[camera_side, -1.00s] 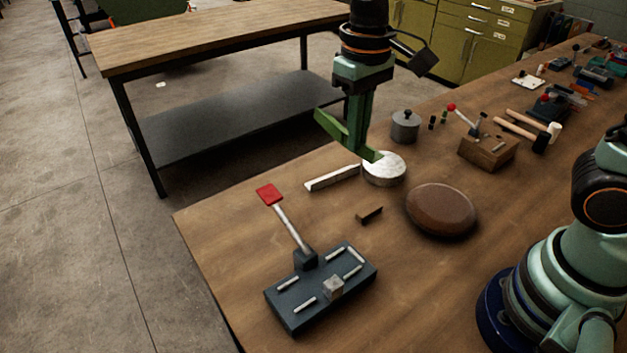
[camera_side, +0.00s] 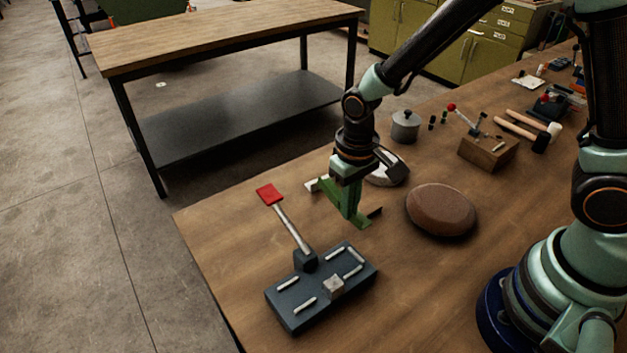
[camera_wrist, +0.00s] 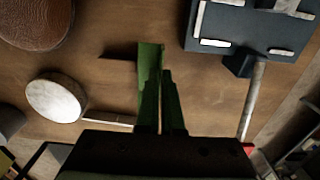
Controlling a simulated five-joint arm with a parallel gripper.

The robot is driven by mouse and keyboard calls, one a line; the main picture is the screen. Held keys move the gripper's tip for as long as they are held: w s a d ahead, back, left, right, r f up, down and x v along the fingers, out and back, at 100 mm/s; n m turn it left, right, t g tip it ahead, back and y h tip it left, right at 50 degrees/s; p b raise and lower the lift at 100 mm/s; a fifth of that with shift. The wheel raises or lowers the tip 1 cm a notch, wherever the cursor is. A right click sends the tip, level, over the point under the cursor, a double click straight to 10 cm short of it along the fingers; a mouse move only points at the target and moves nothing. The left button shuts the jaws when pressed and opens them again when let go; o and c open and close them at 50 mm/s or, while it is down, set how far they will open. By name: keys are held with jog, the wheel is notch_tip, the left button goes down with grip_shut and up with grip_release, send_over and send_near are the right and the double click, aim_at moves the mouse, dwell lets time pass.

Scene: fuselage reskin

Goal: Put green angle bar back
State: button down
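A green angle bar (camera_side: 329,192) slants from upper left to lower right at my gripper in the side view. It also shows in the wrist view (camera_wrist: 150,59). My gripper (camera_side: 352,211) has green fingers, so bar and fingers are hard to tell apart. The fingers look shut on the bar around its middle. In the wrist view my gripper (camera_wrist: 163,95) shows the fingers close together, with the bar reaching beyond them. The bar is low over the table, left of a small dark brown piece (camera_side: 375,212); I cannot tell whether it touches the table.
A dark blue fixture (camera_side: 283,314) with a red-tipped lever (camera_side: 270,194) stands in front. A brown rounded pad (camera_side: 441,210) is right of my gripper, and a pale disc (camera_side: 380,178) behind it. A lidded pot (camera_side: 405,126) and wooden block (camera_side: 488,156) stand farther back.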

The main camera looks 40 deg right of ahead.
jog(key=shift+f, duration=1.9)
jog(key=c, duration=1.1)
grip_release()
jog(key=shift+f, duration=0.15)
jog(key=shift+o, duration=0.2)
notch_tip(320, 180, up, 11)
jog(key=shift+r, duration=0.2)
jog(key=s+d+r+t, duration=0.5)
jog(key=d+r, duration=0.6)
jog(key=r, duration=0.1)
jog(key=shift+r+t, duration=0.3)
jog(key=shift+r, duration=0.05)
